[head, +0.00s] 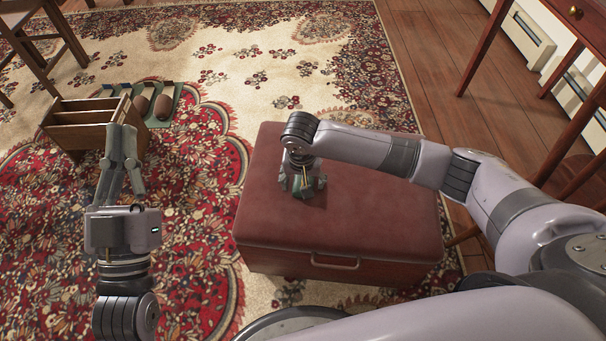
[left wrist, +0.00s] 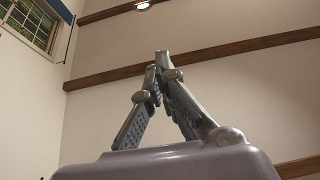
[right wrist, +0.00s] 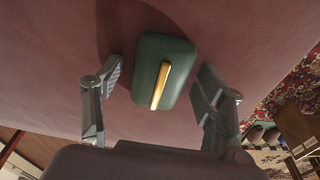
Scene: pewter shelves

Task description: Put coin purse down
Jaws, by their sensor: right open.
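The coin purse (right wrist: 152,68) is green with a gold clasp and lies on the red padded top of an ottoman (head: 385,222). My right gripper (head: 303,186) is open just above the ottoman top. In the right wrist view its two fingers stand on either side of the purse, with a gap on each side. In the head view the purse is mostly hidden by the gripper. My left gripper (head: 122,132) is raised above the rug at the left, its fingertips together and nothing between them; it also shows in the left wrist view (left wrist: 158,62).
A wooden box with compartments (head: 75,120) stands on the rug at the left, beside a green mat (head: 163,120) with several brown things. A chair stands at the top left and a wooden table at the top right. The ottoman top around the purse is clear.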

